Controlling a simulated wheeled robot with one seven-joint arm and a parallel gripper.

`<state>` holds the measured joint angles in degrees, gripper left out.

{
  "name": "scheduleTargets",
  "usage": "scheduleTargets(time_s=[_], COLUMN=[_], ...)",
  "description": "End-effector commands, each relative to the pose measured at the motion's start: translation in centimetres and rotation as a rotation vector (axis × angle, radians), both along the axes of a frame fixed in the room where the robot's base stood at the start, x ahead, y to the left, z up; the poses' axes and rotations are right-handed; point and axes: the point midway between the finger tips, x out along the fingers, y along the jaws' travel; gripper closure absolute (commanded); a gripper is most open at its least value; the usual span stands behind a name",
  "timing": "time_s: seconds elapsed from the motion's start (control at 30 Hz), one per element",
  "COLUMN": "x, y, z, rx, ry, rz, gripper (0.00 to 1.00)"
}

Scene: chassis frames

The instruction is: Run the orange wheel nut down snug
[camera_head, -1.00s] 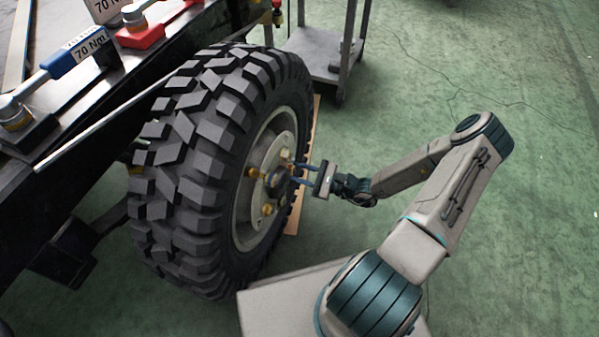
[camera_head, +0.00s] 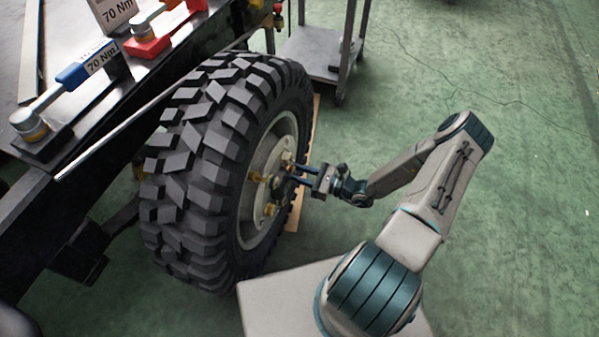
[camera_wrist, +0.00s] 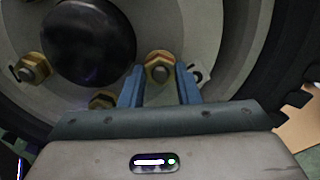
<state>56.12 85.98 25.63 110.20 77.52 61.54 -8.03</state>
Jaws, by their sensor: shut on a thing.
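The big knobbly black tyre (camera_head: 205,165) stands upright with its pale hub facing right. My gripper (camera_head: 291,173) reaches the hub from the right in the head view. In the wrist view its two blue fingers (camera_wrist: 160,78) are shut on a brass-orange wheel nut (camera_wrist: 158,66), one finger on each side. The stud end shows in the middle of the nut. Another brass nut (camera_wrist: 33,70) sits at the left, and one more (camera_wrist: 102,101) is partly hidden low down. How tightly the held nut sits on the hub cannot be told.
A dark round hub cap (camera_wrist: 88,42) stands out close to my fingers. A grey trolley (camera_head: 318,52) stands behind the wheel. The green floor at right is clear.

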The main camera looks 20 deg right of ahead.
Motion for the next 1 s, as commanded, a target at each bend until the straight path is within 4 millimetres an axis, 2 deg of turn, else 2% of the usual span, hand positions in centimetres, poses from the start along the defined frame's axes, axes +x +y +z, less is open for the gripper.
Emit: scheduleTargets(time_s=[0.07,0.1,0.17,0.63,1.0], x=[0.15,0.15,0.14,0.02,-0.01], y=[-0.20,-0.20,-0.18,0.15,-0.05], z=[0.03,0.03,0.03,-0.15,-0.61], rx=[-0.002,-0.002,-0.002,-0.030,-0.240], ry=[-0.002,-0.002,-0.002,-0.043,-0.330], rz=[-0.005,-0.005,-0.004,0.004,0.007], gripper=[0.94,0.63,0.49,0.49,0.49])
